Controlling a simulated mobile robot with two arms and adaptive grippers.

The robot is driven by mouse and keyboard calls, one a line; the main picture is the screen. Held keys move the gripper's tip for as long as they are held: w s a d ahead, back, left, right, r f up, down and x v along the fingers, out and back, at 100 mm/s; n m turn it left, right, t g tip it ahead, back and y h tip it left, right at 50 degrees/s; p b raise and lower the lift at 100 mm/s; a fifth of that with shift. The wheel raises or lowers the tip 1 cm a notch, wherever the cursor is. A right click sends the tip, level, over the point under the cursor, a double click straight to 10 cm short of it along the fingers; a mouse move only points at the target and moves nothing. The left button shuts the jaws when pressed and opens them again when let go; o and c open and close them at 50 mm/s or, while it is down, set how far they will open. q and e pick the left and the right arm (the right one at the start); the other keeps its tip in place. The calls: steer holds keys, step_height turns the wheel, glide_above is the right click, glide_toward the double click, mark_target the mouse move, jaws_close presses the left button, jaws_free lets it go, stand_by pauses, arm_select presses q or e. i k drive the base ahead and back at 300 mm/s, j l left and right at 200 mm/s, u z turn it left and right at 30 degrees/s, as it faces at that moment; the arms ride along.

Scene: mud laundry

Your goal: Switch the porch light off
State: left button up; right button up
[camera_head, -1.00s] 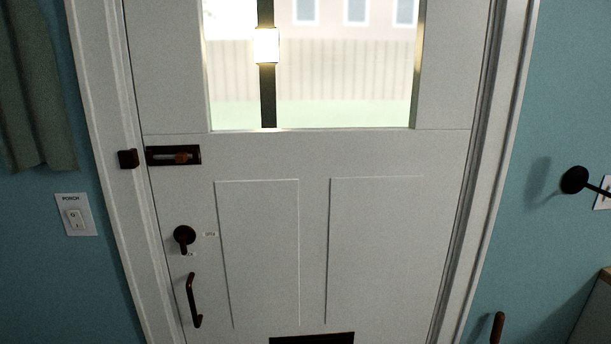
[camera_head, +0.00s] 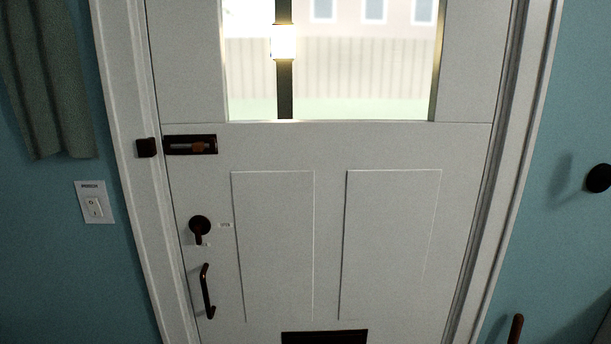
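The porch light switch (camera_head: 94,207) is a white rocker on a white wall plate with a small dark label above it. It sits on the blue wall to the left of the door frame. Which way the rocker is pressed is too small to tell. Through the door window a glowing lamp (camera_head: 284,42) shows on a dark post outside, and it is lit. Neither of my grippers is in view.
A closed white door (camera_head: 330,150) fills the middle, with a dark bolt (camera_head: 190,145), a turn knob (camera_head: 199,226), a pull handle (camera_head: 207,291) and a dark slot (camera_head: 324,337). A grey-green curtain (camera_head: 50,80) hangs above the switch. A dark round knob (camera_head: 598,178) is on the right wall.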

mark_target(93, 204)
steer(key=u, duration=1.25)
